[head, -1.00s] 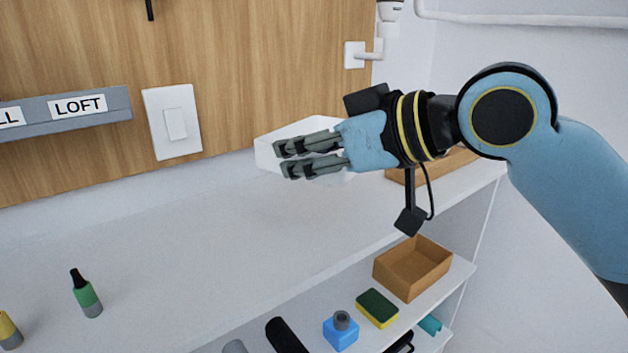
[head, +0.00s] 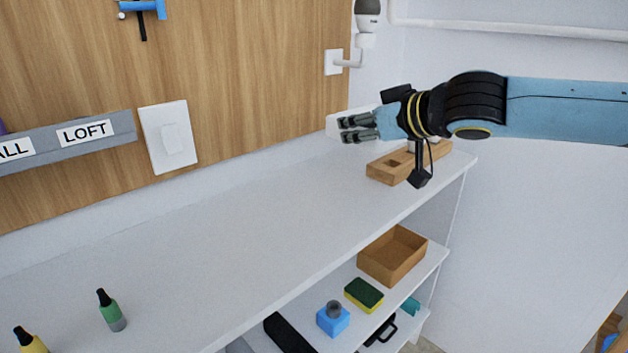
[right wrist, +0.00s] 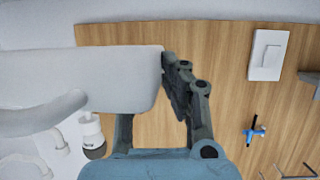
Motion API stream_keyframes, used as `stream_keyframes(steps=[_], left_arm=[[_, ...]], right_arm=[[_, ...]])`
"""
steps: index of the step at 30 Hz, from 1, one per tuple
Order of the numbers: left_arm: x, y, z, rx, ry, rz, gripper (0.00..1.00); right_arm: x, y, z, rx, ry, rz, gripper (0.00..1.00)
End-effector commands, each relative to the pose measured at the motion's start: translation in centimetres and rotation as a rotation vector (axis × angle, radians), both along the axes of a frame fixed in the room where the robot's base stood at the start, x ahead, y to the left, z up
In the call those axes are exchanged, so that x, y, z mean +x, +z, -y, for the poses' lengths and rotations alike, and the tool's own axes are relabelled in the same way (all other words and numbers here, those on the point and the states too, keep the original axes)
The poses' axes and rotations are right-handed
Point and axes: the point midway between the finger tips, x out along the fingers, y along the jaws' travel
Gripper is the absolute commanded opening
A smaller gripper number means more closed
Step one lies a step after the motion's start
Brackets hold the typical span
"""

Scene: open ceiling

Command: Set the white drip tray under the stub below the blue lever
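The white drip tray (head: 336,124) is in the air near the wooden wall, at the right of the head view. My right gripper (head: 345,130) is shut on its side. In the right wrist view the pale tray (right wrist: 75,80) fills the left; one finger lies against its near end, and the tray partly hides the other. The blue lever (head: 140,6) is on the wall at the top left of the head view, with a dark stub (head: 142,28) pointing down below it. The lever (right wrist: 255,131) also shows at right in the wrist view. My left gripper is out of view.
The white counter (head: 220,235) is mostly clear. A wooden block (head: 385,173) stands at its far right end, and green (head: 111,310) and yellow (head: 30,342) bottles at front left. A white switch (head: 172,137) and the LOFT ledge (head: 85,133) are on the wall.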

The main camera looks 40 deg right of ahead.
Motion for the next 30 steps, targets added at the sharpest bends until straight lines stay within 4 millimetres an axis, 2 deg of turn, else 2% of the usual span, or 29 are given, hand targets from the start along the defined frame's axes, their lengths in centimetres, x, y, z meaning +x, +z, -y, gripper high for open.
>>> stream_keyframes(steps=[6,21,26,30], left_arm=[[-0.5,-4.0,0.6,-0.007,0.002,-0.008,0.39],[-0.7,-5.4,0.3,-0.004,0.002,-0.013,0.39],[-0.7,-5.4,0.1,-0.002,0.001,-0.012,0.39],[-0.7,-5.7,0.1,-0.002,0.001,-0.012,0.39]], right_arm=[[2.2,-2.3,-1.5,0.014,0.001,0.009,0.00],[9.1,-6.6,-5.8,0.006,0.002,0.002,0.00],[9.7,-7.2,-6.2,0.002,0.004,0.000,0.00],[9.6,-9.1,-6.2,0.002,0.002,-0.004,0.00]])
